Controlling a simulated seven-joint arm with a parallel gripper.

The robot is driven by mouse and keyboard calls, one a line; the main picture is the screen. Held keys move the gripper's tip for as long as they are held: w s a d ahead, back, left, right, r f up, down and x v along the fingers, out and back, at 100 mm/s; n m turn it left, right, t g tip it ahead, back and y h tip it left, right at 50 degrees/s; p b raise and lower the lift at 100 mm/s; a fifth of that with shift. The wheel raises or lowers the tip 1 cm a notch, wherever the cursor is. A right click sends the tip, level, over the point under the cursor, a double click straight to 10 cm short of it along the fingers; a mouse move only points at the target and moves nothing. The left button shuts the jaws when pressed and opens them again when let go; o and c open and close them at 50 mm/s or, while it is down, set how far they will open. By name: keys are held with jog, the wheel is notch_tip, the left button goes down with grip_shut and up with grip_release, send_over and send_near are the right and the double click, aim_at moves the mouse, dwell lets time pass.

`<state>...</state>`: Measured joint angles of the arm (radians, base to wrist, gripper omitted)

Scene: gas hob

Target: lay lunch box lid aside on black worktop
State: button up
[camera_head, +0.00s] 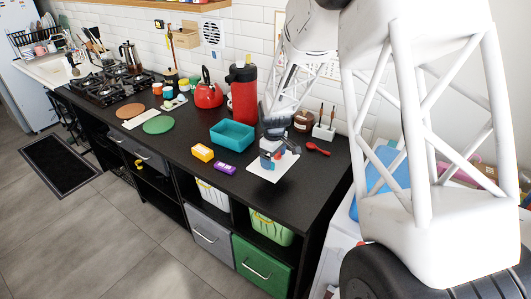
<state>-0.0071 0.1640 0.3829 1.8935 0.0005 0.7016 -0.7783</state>
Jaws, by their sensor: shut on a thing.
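The teal lunch box (232,136) stands open on the black worktop (190,150), its inside showing. A flat white panel, which looks like the lunch box lid (259,168), is to the right of the box and nearer the front edge. My gripper (270,160) is over this lid, pointing down, and shut on it. The gripper hides the middle of the lid and the exact grip. I cannot tell whether the lid touches the worktop or hangs just above it.
A yellow block (202,153) and a purple block (225,168) lie left of the lid. A red spoon (317,148) and a white utensil holder (324,131) are to its right. A red flask (243,95) and red kettle (208,95) stand behind. The right front worktop is clear.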

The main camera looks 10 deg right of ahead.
jog(key=w, duration=0.5)
jog(key=w+f, duration=0.1)
jog(key=w, duration=1)
jog(key=shift+f, duration=0.25)
jog(key=shift+f, duration=1.75)
jog(key=shift+f, duration=0.3)
